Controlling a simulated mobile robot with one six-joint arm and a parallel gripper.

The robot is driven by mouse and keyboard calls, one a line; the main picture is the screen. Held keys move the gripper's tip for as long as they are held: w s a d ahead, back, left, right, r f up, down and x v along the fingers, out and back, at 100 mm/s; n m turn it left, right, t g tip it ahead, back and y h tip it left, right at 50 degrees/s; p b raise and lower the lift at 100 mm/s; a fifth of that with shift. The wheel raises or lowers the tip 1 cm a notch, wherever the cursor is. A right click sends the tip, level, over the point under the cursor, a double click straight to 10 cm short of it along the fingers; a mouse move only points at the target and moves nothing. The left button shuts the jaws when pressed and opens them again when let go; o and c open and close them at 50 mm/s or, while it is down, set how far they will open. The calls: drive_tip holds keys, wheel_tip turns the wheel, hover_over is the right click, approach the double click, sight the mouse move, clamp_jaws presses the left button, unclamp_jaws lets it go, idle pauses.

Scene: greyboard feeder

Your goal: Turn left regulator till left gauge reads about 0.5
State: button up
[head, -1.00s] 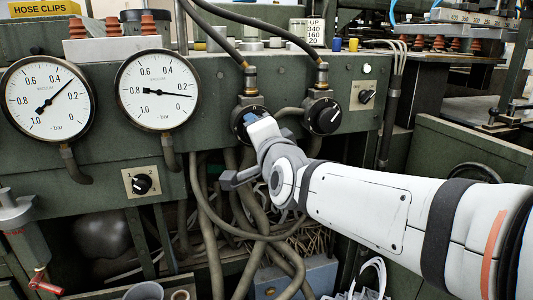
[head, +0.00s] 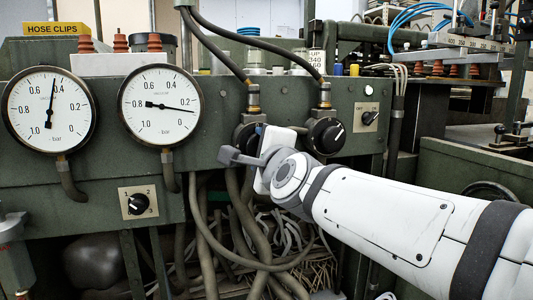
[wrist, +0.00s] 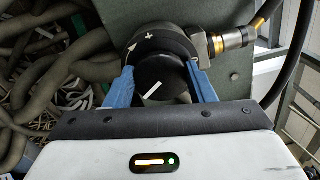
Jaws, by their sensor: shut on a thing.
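The right gauge (head: 160,105) reads about 0.1. The right regulator (head: 326,136) is close to the right of my gripper. Hoses (head: 210,230) hang below. A small selector switch (head: 138,204) is at lower left, another (head: 369,118) at right.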

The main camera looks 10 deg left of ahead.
idle(0.4)
drive_tip(key=o, duration=1)
drive_tip(key=shift+c, duration=0.2)
drive_tip(key=p+v, duration=0.2)
drive_tip(key=v, duration=0.6)
